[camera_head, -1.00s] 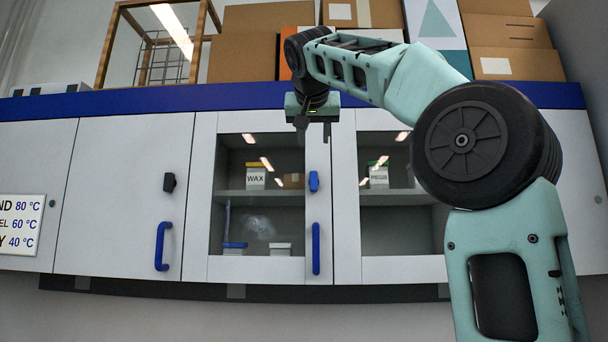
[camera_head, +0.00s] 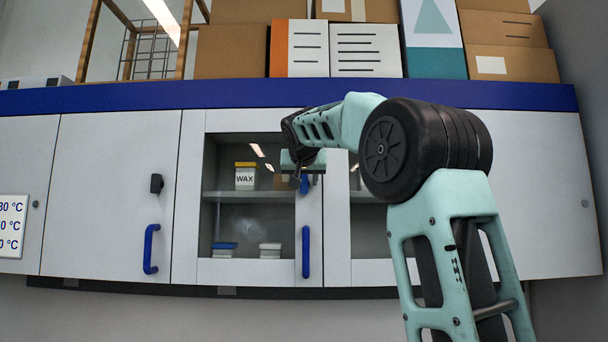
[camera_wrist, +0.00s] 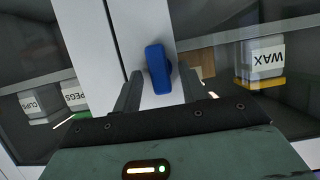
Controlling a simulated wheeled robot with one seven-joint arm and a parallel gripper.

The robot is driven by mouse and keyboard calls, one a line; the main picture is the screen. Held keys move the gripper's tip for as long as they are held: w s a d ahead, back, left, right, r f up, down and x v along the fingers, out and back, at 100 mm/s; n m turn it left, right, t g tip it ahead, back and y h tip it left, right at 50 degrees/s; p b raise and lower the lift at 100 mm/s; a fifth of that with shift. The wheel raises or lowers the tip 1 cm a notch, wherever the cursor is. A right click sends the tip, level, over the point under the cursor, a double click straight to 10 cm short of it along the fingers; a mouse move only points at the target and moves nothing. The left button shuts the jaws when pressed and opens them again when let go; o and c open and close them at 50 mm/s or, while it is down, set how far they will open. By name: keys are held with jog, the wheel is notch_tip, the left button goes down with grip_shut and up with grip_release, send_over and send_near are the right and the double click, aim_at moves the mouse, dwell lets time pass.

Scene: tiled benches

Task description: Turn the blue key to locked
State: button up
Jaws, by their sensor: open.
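The blue key (camera_wrist: 158,69) stands on the white frame strip between two glass panes in the wrist view. In the head view its lower part (camera_head: 305,184) shows just below my gripper (camera_head: 305,180), which hides the rest. In the wrist view my gripper (camera_wrist: 160,92) is open, with one finger on each side of the key and a gap on both sides. The key looks roughly lengthwise along the strip, slightly tilted in the wrist picture. I cannot tell whether it touches anything of mine.
A blue handle (camera_head: 306,252) is below the key. To the left are a black key (camera_head: 156,184) and another blue handle (camera_head: 151,249). Behind glass stand a WAX box (camera_head: 245,178) and small tubs (camera_head: 270,250). Boxes (camera_head: 365,50) sit on top of the cabinet.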

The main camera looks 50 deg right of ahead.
jog(key=shift+w+d+f, duration=0.1)
jog(key=shift+d, duration=0.05)
grip_shut()
